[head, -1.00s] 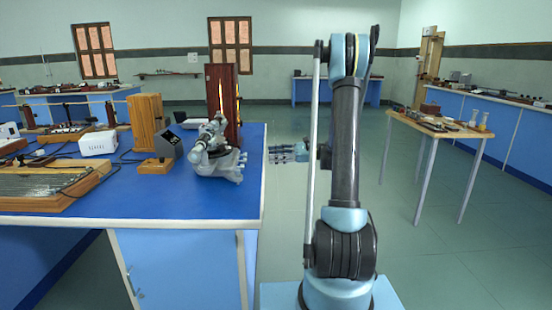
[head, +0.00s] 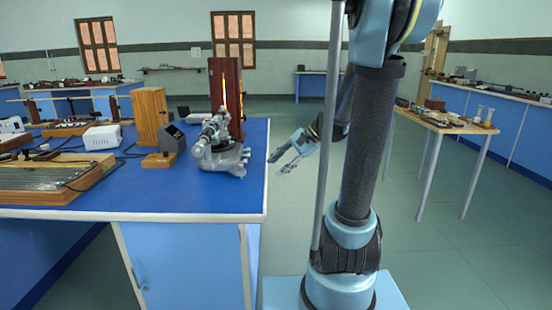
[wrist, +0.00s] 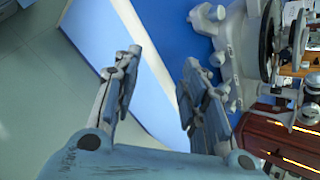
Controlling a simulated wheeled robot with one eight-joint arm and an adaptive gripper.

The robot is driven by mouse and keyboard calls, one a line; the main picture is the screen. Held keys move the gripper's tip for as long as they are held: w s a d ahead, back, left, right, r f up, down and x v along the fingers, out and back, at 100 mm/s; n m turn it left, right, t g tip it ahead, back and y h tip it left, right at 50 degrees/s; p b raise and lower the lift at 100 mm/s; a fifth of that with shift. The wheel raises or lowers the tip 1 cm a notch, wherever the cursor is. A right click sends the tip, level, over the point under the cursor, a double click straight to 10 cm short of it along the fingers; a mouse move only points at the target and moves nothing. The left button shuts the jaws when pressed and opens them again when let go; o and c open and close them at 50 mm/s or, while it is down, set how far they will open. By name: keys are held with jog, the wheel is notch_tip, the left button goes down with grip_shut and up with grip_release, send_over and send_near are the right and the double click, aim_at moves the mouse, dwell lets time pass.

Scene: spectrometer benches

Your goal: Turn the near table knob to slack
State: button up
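A grey spectrometer (head: 220,155) stands near the right edge of the blue-topped bench (head: 190,205), and part of it shows at the upper right of the wrist view (wrist: 235,45). Small grey knobs (wrist: 207,17) stick out from its side toward the bench edge; I cannot tell which one is the near table knob. My gripper (head: 277,164) is to the right of the spectrometer, just past the bench edge, tilted down and left. In the wrist view my gripper (wrist: 162,66) has its two fingers apart with nothing between them, over the white bench edge. The right finger is close to the spectrometer base; contact is unclear.
A dark red wooden lamp housing (head: 226,90) with a bright slit stands behind the spectrometer. A wooden block (head: 150,115) and a white box (head: 102,137) are to its left. A small side table (head: 448,124) stands at right. The floor between is clear.

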jog(key=s+d+f+n+h, duration=0.2)
jog(key=s, duration=0.3)
jog(key=s+d+f+n+h, duration=0.1)
jog(key=s+d+n+h, duration=0.1)
jog(key=s, duration=0.4)
jog(key=shift+s+d+f, duration=0.15)
jog(key=shift+d+f, duration=0.2)
jog(key=shift+d, duration=0.1)
jog(key=s+d+f+n+h, duration=0.1)
jog(key=s+d, duration=0.1)
jog(key=s, duration=0.1)
jog(key=s+d+f+n+h, duration=0.2)
jog(key=s+d+f+n+t+h, duration=0.1)
jog(key=s+d+f, duration=0.1)
jog(key=s, duration=0.1)
jog(key=shift+s+d+n, duration=0.2)
jog(key=shift+s+n, duration=0.1)
jog(key=shift+s, duration=0.05)
jog(key=shift+c, duration=0.7)
jog(key=shift+s+d+f+n+h, duration=0.3)
jog(key=shift+d+f+h, duration=0.05)
jog(key=shift+d+h, duration=0.15)
